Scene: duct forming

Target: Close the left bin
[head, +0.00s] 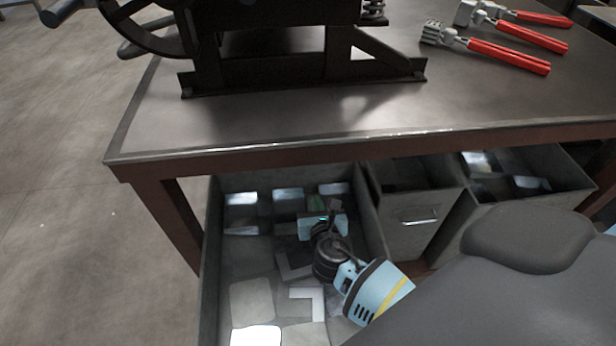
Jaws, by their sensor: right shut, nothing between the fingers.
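The left bin (207,270) is a grey metal drawer-like bin under the workbench. It is pulled out toward me, well past the bench's front edge. Flat sheet-metal pieces (252,299) lie on its floor. My right gripper (331,210) is over the inside of this bin, toward its back right, and is shut and empty. My right wrist and forearm come in from the lower right and hide part of the bin's right side and contents. I cannot tell whether the gripper touches the bin. My left gripper is not in view.
A workbench (270,125) with a brown-red frame stands above the bin. A black machine (300,50) and red-handled tools (510,55) rest on it. A middle bin (409,225) with a handle and a right bin (570,178) stand to the right. Floor at left is clear.

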